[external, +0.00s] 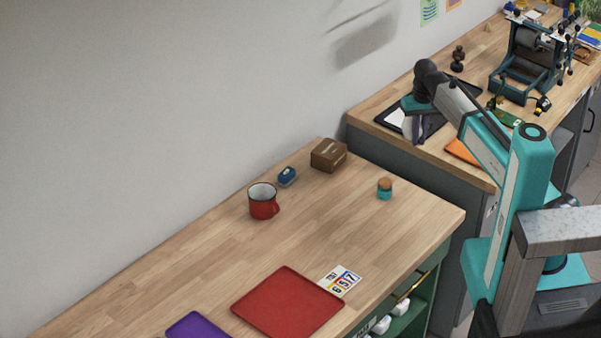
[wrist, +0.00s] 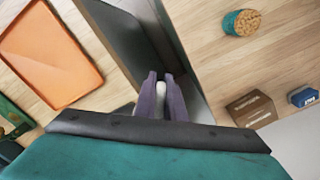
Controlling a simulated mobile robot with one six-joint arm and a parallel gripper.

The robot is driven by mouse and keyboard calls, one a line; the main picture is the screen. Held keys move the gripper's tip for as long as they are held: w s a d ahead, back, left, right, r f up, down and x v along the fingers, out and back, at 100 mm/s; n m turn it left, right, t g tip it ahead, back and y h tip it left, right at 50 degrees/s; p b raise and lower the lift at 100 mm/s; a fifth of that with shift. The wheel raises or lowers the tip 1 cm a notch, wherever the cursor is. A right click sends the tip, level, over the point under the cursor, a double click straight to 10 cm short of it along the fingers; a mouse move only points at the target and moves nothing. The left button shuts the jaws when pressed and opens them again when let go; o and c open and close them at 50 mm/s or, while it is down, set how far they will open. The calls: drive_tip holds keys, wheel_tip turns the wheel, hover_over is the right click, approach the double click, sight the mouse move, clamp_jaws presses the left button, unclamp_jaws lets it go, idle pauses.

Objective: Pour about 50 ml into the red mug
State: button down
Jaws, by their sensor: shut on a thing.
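The red mug (external: 263,202) stands upright on the wooden table, its handle toward the right and its dark rim facing up. It is not in the wrist view. My gripper (external: 422,130) is at the near end of the back bench, well to the right of the mug and higher in the picture. In the wrist view its purple fingers (wrist: 163,78) are shut on a pale, rounded thing (wrist: 160,92). Most of this thing is hidden by the fingers and wrist, so I cannot tell what it is or whether it holds liquid.
An orange tray (wrist: 50,52) lies on the back bench. Table's middle is clear.

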drive_tip(key=w+d+n, duration=0.2)
drive_tip(key=d, duration=1)
drive_tip(key=w+d+n, duration=0.1)
drive_tip(key=w+d, duration=0.1)
drive_tip(key=d, duration=1.1)
drive_tip(key=shift+w+d+f+n+b, duration=0.2)
drive_tip(key=shift+w+d+n+b, duration=0.1)
drive_tip(key=shift+w+n+b, duration=0.15)
